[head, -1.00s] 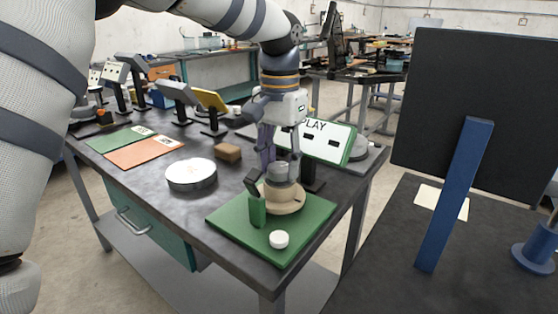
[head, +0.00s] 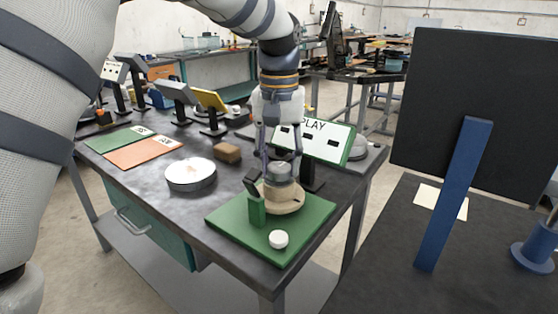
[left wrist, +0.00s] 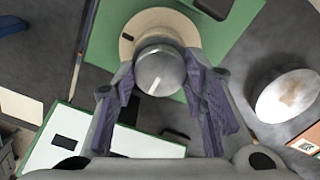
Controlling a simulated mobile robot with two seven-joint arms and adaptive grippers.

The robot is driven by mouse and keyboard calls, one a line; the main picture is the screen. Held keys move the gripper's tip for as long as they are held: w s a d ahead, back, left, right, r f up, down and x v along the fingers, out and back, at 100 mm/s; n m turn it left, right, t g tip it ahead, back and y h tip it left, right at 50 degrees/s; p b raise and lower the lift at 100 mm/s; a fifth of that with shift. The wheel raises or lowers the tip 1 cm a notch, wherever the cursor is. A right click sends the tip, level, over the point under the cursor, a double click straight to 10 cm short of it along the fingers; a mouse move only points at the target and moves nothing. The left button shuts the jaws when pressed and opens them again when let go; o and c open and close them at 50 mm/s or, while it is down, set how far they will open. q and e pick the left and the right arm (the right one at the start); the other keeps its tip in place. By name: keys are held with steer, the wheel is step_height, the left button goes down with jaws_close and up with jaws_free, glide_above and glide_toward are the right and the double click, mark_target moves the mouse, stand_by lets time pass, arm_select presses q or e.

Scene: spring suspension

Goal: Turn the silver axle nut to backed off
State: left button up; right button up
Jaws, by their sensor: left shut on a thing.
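The silver axle nut (head: 279,172) is a grey round knob on top of a tan round base (head: 284,201) on a green board (head: 307,226). My left gripper (head: 279,168) points down over the nut, with one finger on each side. In the left wrist view my left gripper (left wrist: 160,66) is shut on the nut (left wrist: 161,78), whose face carries a white line slanting down and left. The tan base (left wrist: 160,20) shows behind it. My right gripper is not in view.
A display sign (head: 315,142) stands close behind the gripper. A round white dish (head: 191,174) and a brown block (head: 227,152) lie to the left.

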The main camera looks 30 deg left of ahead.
mark_target(279, 166)
arm_select(q)
steer(key=o, duration=1.2)
step_height(279, 166, up, 12)
